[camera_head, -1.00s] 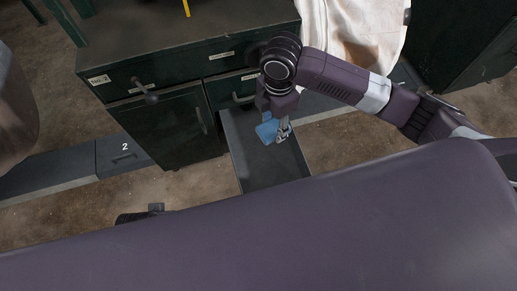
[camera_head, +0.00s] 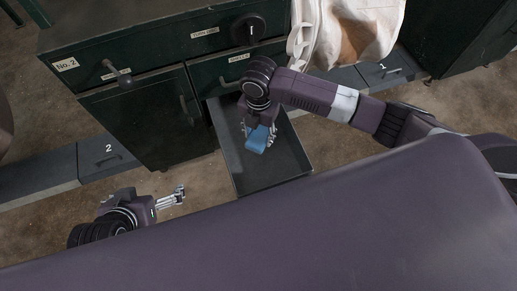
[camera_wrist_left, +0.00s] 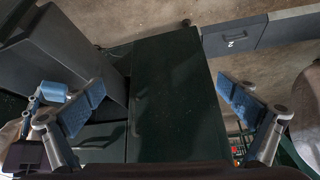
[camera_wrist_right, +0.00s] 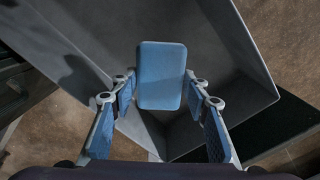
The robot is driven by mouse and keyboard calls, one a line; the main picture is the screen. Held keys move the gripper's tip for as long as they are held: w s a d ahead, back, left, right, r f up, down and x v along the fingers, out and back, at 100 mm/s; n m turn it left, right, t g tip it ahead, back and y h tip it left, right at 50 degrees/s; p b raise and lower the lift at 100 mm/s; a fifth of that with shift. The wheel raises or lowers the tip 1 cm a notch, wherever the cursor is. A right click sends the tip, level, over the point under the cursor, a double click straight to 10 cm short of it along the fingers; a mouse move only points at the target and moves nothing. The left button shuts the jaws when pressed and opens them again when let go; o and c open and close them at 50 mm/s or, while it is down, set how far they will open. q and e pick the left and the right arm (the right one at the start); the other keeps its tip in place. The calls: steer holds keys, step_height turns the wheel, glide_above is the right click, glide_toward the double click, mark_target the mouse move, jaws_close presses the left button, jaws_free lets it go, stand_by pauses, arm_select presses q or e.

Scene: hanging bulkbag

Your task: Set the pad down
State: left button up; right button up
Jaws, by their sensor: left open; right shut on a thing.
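The blue pad (camera_head: 257,140) is in my right gripper (camera_head: 258,130), inside the outline of the open grey drawer (camera_head: 290,158). In the right wrist view the pad (camera_wrist_right: 162,75) lies between the two fingertips, with the drawer's grey floor and walls around it. I cannot tell whether the pad touches the drawer floor. The pad also shows small at the left of the left wrist view (camera_wrist_left: 53,91). My left gripper (camera_head: 178,196) is open and empty, in front of the cabinet, apart from the drawer. Its fingers stand wide in the left wrist view (camera_wrist_left: 165,95).
The dark green cabinet (camera_head: 150,110) stands behind the drawer, with knobs and labels on its front. A white cloth bag (camera_head: 350,35) hangs at the back right. Grey floor boxes marked 2 (camera_head: 100,158) and 1 (camera_head: 390,68) flank the cabinet. Brown floor is free in front.

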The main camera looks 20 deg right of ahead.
mark_target(259, 144)
step_height(259, 144, down, 6)
steer(key=shift+r+b, duration=0.1)
steer(key=shift+b, duration=0.85)
steer(key=shift+f, duration=0.25)
arm_select(q)
steer(key=w+d+r+t+h+b, duration=0.1)
steer(key=w+d+r+t+h, duration=0.1)
steer(key=w+d+r+t, duration=0.3)
steer(key=w+r+t, duration=0.4)
steer(key=w+r, duration=0.3)
steer(key=r, duration=0.3)
steer(key=shift+r+t+h, duration=0.3)
steer(key=shift+t+h, duration=0.1)
arm_select(e)
step_height(259, 144, down, 3)
steer(key=shift+f, duration=0.2)
arm_select(q)
steer(key=shift+d, duration=0.1)
arm_select(e)
steer(key=shift+f, duration=0.1)
steer(key=o, duration=1.1)
steer(key=shift+c, duration=0.2)
